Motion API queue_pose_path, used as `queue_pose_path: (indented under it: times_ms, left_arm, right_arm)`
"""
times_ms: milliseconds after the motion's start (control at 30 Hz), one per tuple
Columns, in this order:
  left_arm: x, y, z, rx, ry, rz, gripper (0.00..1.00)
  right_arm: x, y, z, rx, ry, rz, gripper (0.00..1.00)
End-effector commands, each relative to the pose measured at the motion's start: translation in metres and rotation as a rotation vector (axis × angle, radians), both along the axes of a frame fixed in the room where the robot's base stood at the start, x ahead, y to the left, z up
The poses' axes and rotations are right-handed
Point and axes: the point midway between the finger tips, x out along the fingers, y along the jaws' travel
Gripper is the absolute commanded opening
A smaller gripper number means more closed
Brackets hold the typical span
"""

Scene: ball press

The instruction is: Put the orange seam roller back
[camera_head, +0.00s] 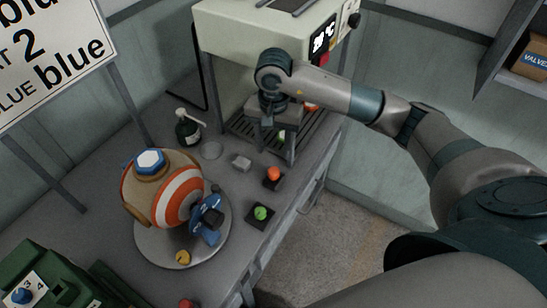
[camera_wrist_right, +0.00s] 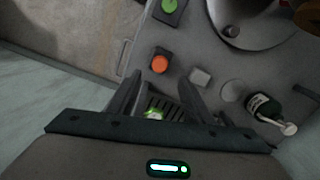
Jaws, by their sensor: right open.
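I cannot make out an orange seam roller for certain. A small orange-red piece (camera_head: 311,106) shows partly behind my right gripper, by the press; its shape is hidden. My right gripper (camera_head: 279,138) is open over the slatted tray at the front of the press (camera_head: 237,37). In the right wrist view its two fingers (camera_wrist_right: 165,88) stand apart. A small green-and-white thing (camera_wrist_right: 153,113) shows between them, on or above the slats; I see no contact with it. My left gripper is not in view.
An orange button (camera_head: 273,174) and a green button (camera_head: 260,213) sit on dark bases along the bench edge. A grey block (camera_head: 241,162) and dark bottle (camera_head: 188,128) stand nearby. A striped ball (camera_head: 176,196) with a blue device (camera_head: 207,219) is on a round plate (camera_head: 158,249).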

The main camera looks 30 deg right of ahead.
Motion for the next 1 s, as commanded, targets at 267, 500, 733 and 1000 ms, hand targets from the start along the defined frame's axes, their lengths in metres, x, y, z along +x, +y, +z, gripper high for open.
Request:
queue_pose_path:
  times_ms: [267, 500, 733, 1000]
  left_arm:
    - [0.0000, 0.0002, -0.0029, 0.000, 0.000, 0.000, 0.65]
    - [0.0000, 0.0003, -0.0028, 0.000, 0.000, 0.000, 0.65]
    - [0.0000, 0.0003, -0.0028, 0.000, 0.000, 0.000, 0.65]
    - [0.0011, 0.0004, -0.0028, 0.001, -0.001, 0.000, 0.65]
  right_arm:
    - [-0.0003, 0.0001, 0.0078, 0.001, -0.001, 0.001, 0.47]
    - [-0.0001, 0.0001, 0.0076, 0.001, -0.001, 0.001, 0.47]
    - [-0.0001, 0.0001, 0.0074, 0.001, -0.001, 0.001, 0.47]
    - [0.0000, 0.0002, 0.0073, 0.001, -0.001, 0.001, 0.47]
